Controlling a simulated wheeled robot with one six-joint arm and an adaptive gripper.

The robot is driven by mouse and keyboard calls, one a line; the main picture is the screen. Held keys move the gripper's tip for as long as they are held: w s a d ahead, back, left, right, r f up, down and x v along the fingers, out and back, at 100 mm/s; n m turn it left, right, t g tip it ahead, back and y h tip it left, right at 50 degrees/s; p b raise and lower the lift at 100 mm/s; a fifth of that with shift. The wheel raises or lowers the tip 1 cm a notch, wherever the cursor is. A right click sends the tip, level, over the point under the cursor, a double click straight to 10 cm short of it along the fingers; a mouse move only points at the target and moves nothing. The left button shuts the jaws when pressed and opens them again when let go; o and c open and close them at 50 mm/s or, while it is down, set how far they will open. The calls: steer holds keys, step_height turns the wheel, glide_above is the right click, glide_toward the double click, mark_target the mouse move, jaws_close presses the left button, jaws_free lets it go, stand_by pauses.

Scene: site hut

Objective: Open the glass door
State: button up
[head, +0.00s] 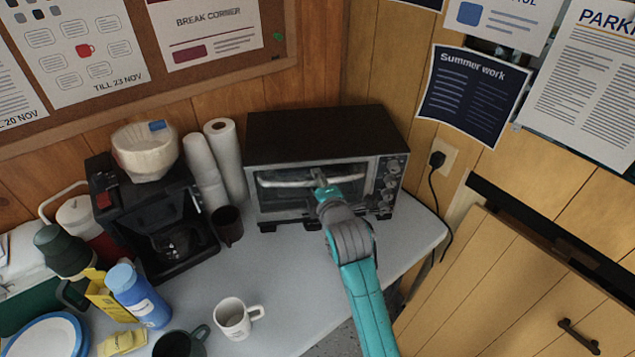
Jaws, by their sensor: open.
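The glass door (285,202) is the front of a black and silver toaster oven (315,130) at the back of the grey table. It looks shut. A pale bar handle (280,183) runs across its upper part. My gripper (319,177) is open and in front of the door, at about the middle of the handle. The wrist and fingers cover part of the handle and the right part of the glass. I cannot tell whether the fingers touch the bar or are around it.
Left of the oven are paper rolls (226,158), a dark cup (228,226) and a black coffee maker (150,215). A white mug (234,318) stands at the front. The table (275,270) is clear just before the oven. A cord (437,200) hangs at the right.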

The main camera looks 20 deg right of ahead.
steer(key=shift+w+f, duration=0.1)
steer(key=shift+w, duration=0.2)
jaws_close()
steer(key=shift+s, duration=0.1)
